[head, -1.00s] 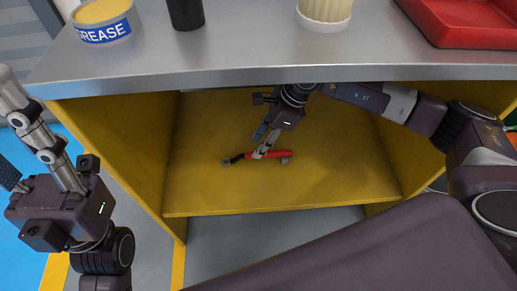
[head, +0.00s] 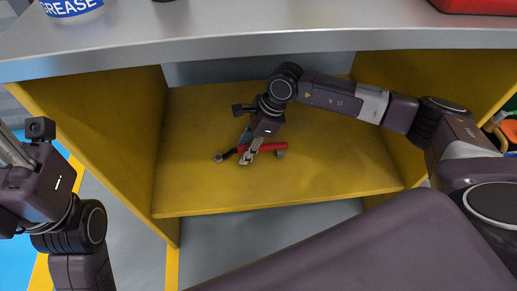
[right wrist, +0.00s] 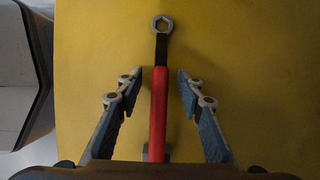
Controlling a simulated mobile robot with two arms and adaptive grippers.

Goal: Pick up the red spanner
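The red spanner (head: 270,147) lies on the yellow shelf (head: 330,180) under the bench top, with its dark ring end to the left in the head view. In the right wrist view the spanner (right wrist: 158,110) runs up the middle, ring end at the top. My right gripper (head: 246,150) is over the spanner's handle, fingers pointing down. In the right wrist view its two fingers (right wrist: 157,76) are open, one on each side of the red handle, with gaps between.
The grey bench top (head: 240,35) overhangs the shelf. A yellow side wall (head: 110,130) stands left of the shelf and another on the right. A grease tin (head: 72,8) and a red tray (head: 475,5) stand on the bench. The shelf around the spanner is clear.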

